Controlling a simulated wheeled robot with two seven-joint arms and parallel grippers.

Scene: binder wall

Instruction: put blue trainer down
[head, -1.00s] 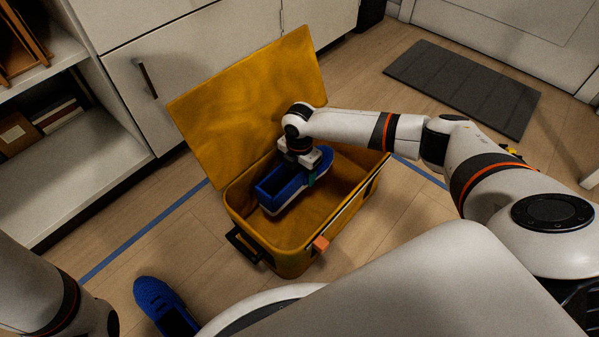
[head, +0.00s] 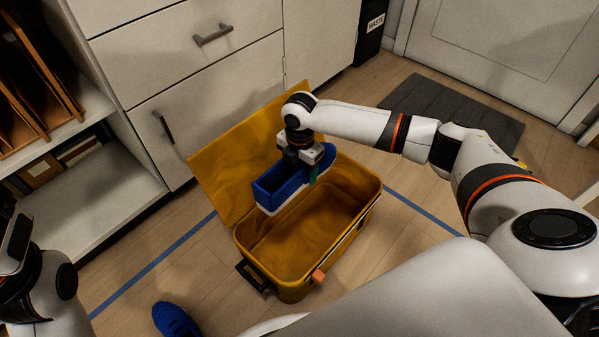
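A blue trainer (head: 279,190) with a white sole hangs in my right gripper (head: 309,166), which is shut on its toe-side part. It is over the far left part of an open yellow suitcase (head: 358,222), which shows a bare floor inside. I cannot tell the exact gap between the sole and the case. A second blue trainer (head: 176,320) lies on the floor at the bottom edge, partly cut off. My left arm shows at the lower left, but its fingertips are not clearly visible.
The suitcase lid (head: 230,157) stands open, leaning back near the white drawer cabinet (head: 200,90). An open shelf (head: 120,190) is at the left. A dark mat (head: 450,108) lies at the back right.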

